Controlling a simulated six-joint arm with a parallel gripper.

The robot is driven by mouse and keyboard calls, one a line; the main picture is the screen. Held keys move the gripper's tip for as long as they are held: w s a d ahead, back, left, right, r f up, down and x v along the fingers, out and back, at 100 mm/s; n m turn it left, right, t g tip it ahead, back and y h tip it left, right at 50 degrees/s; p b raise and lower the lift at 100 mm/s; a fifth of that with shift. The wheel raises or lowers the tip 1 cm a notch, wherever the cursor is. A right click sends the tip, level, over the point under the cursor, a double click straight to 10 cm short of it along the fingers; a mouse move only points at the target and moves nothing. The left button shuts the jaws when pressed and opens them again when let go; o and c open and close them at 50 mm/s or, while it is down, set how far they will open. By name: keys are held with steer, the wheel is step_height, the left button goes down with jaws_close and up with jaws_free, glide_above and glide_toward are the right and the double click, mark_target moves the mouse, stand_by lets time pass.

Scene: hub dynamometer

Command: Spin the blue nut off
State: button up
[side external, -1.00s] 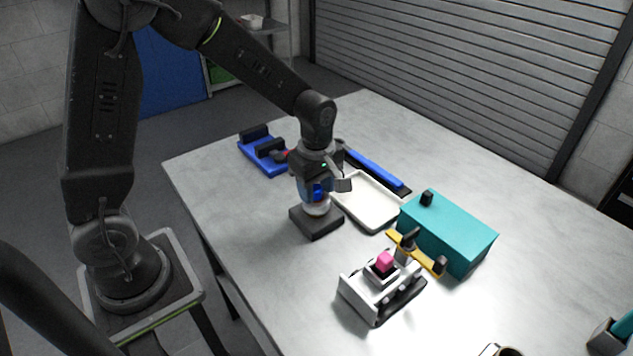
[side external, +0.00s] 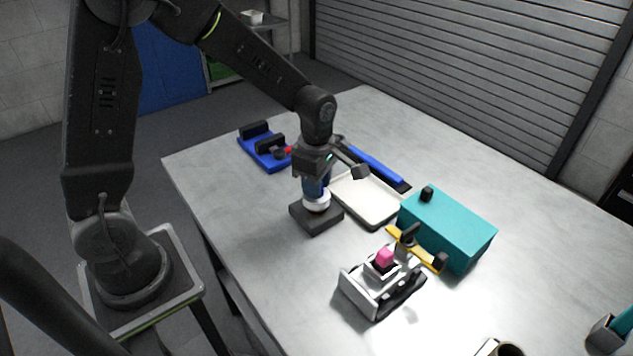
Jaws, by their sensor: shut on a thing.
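The blue nut (side external: 319,187) sits low between my fingers, just above a white round hub (side external: 317,202). The hub stands on a dark square base block (side external: 317,220) on the table. My gripper (side external: 316,185) points straight down over the hub and is shut on the nut. The fingers hide much of the nut, and I cannot tell whether it still touches the hub's thread.
A white tray (side external: 374,221) lies just right of the base block. A blue fixture (side external: 262,153) is behind left.

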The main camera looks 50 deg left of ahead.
steer(key=n, duration=0.7)
steer(key=shift+r, duration=0.1)
steer(key=o, duration=0.8)
steer(key=m, duration=0.5)
steer(key=shift+m, duration=0.3)
steer(key=m, duration=1.1)
steer(key=shift+m, duration=0.4)
steer(key=m, duration=0.6)
